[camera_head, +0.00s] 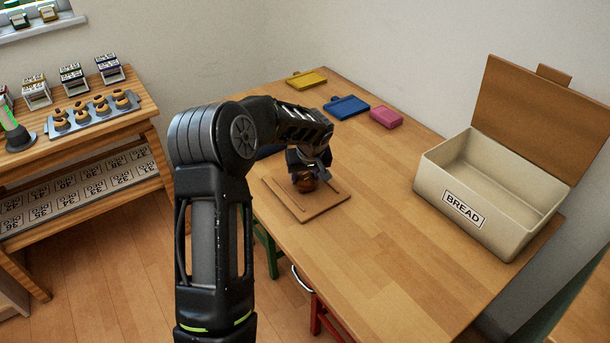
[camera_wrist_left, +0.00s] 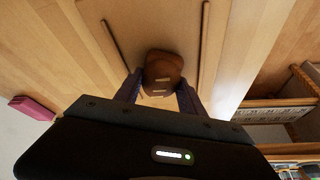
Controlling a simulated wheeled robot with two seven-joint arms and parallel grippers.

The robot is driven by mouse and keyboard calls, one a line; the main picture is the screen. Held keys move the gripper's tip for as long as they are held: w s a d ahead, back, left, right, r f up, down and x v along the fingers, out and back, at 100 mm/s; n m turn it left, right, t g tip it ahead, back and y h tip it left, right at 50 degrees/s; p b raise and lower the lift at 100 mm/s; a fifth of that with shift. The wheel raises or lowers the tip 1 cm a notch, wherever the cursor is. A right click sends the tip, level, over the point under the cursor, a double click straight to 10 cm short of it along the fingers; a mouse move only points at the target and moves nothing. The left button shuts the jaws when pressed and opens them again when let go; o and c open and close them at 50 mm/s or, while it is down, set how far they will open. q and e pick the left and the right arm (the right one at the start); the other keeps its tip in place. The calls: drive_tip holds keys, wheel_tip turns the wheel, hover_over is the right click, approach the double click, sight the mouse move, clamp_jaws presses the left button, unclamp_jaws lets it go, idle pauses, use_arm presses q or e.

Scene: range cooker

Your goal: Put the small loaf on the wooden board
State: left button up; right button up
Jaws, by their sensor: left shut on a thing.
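The small loaf (camera_head: 307,184) is brown and sits between the fingers of my left gripper (camera_head: 308,176), which is shut on it. In the left wrist view the loaf (camera_wrist_left: 162,72) shows slash marks on its crust, with the left gripper's fingers (camera_wrist_left: 158,95) on either side. The wooden board (camera_head: 314,208) lies on the table, directly under the gripper and loaf. I cannot tell whether the loaf touches the board. My right gripper is in neither view.
An open bread bin (camera_head: 490,190) marked BREAD stands empty at the right of the table (camera_head: 400,260). Yellow (camera_head: 306,79), blue (camera_head: 347,107) and pink (camera_head: 386,117) items lie behind the board. A shelf unit (camera_head: 80,150) with a tray of rolls stands at the left.

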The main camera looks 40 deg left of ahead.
use_arm(q)
drive_tip(key=o, duration=1.4)
drive_tip(key=shift+r, duration=0.35)
drive_tip(key=v, duration=1.1)
drive_tip(key=shift+s+d+r, duration=0.15)
drive_tip(key=shift+d+r, duration=0.05)
